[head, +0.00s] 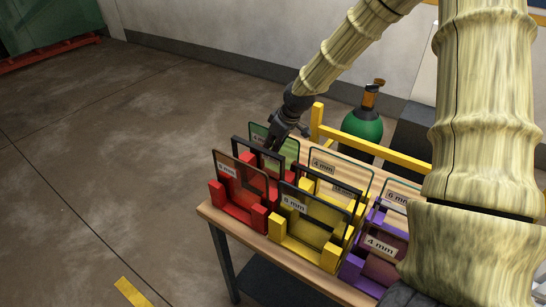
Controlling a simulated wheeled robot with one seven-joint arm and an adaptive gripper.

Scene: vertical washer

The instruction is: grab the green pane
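A green-tinted pane (262,133) with a label stands upright at the back left of the wooden table (285,254). A dark-framed piece and a reddish pane (241,178) in a red holder (237,212) stand in front of it. My gripper (273,145) points down at the green pane's upper right part and overlaps it in the picture. The fingers are small and dark, so I cannot tell whether they are open or shut, or whether they touch the pane. The green pane's lower part is hidden.
A yellow holder (303,249) with an olive pane (312,212) stands in the middle, with a clear pane (340,172) behind. A purple holder (360,277) with panes is at right. A yellow rail (376,151) and green gas cylinder (362,130) stand behind. Floor at left is clear.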

